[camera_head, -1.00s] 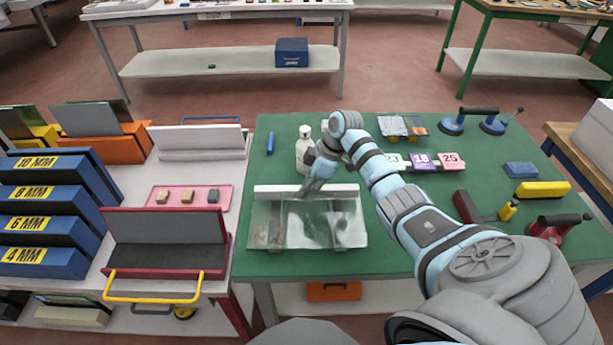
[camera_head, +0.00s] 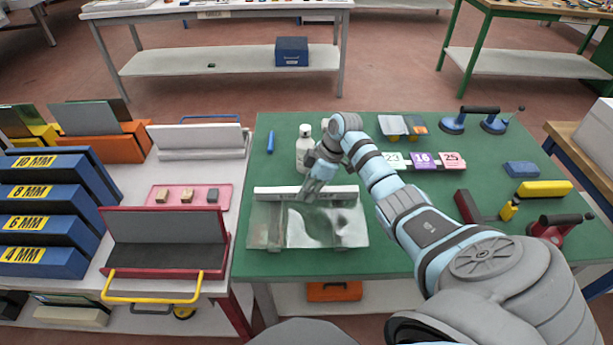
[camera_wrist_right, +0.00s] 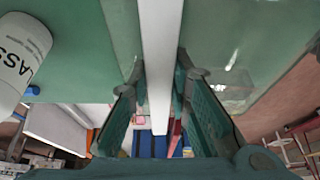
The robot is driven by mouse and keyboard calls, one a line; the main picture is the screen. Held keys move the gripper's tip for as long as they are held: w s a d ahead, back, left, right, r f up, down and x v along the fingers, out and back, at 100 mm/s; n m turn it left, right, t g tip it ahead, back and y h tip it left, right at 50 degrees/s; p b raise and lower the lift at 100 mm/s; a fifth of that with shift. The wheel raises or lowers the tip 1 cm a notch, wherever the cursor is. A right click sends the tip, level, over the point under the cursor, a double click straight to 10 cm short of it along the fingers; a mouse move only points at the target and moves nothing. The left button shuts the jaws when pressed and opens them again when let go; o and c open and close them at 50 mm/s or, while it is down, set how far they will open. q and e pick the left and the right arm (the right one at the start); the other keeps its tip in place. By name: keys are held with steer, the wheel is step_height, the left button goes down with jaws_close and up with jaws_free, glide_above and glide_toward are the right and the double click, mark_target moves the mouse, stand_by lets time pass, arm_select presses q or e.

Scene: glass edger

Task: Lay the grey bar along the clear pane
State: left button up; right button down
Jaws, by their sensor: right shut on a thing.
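The grey bar (camera_head: 270,193), long and pale, runs left to right along the far edge of the clear pane (camera_head: 335,232). The pane lies flat on the green table and shows reflections. My right gripper (camera_head: 311,191) is shut on the bar near its middle. In the right wrist view, the bar (camera_wrist_right: 160,45) passes between the fingers (camera_wrist_right: 160,95), with the pane (camera_wrist_right: 235,45) to its right and a narrow glassy strip to its left. I cannot tell whether the bar touches the pane. My left gripper is not in view.
A white bottle (camera_head: 304,150) stands just behind the bar; it also shows in the right wrist view (camera_wrist_right: 20,50). A blue marker (camera_head: 270,143) and numbered tags (camera_head: 423,160) lie farther back. A red rack (camera_head: 165,240) stands left.

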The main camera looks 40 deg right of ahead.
steer(key=c, duration=1.4)
jaws_free()
steer(key=v, duration=1.2)
steer(key=shift+a, duration=0.1)
